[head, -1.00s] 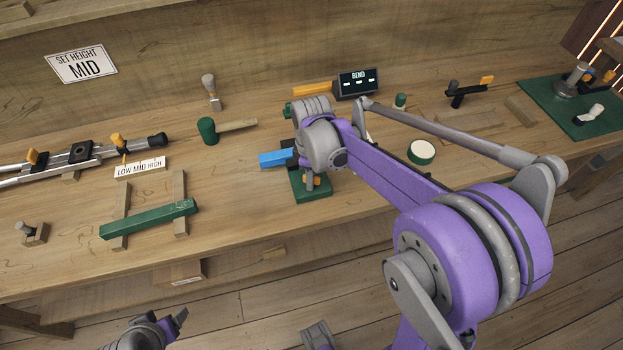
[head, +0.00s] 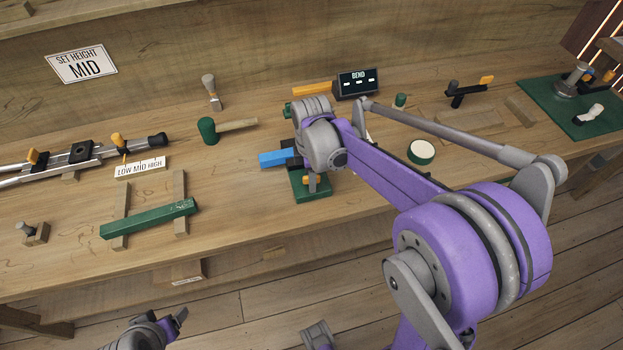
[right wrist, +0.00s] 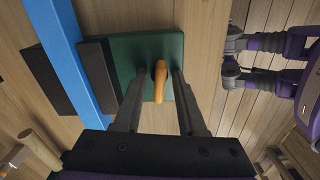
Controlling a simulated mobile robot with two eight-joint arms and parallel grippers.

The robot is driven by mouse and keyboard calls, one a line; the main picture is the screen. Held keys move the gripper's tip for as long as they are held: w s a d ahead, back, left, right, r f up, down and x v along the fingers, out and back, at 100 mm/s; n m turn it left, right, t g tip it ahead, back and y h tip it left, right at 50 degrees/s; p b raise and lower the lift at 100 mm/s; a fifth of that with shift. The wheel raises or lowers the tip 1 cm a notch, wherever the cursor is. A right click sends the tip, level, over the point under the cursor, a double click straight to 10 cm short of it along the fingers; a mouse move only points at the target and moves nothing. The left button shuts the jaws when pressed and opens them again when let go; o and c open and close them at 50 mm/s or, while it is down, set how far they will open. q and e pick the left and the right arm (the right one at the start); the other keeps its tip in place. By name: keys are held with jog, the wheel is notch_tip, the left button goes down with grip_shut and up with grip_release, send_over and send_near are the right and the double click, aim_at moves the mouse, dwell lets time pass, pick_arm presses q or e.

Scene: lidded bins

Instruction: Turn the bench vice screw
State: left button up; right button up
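The bench vice has a green base (head: 312,192) and dark jaws (right wrist: 98,72). A blue bar (head: 277,158) lies between the jaws; it also shows in the right wrist view (right wrist: 68,50). An orange handle (right wrist: 161,88) sits at the screw side of the vice. My right gripper (right wrist: 160,72) reaches down over the vice, one finger on each side of the handle, with a visible gap. My right arm hides part of the vice in the head view. My left gripper (head: 178,318) is low at the left, in front of the bench and away from the vice; its opening is unclear.
A dark BEND display (head: 357,83) stands behind the vice. A green-headed mallet (head: 208,131) lies to the left of it. A green bar (head: 148,219) rests on two wooden strips at the front left. A round green-and-white piece (head: 421,152) lies to the right. Bare bench top lies between them.

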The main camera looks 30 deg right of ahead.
jog(key=shift+r+p, duration=1.7)
jog(key=shift+r, duration=0.85)
jog(key=shift+c, duration=0.4)
jog(key=shift+d, duration=0.1)
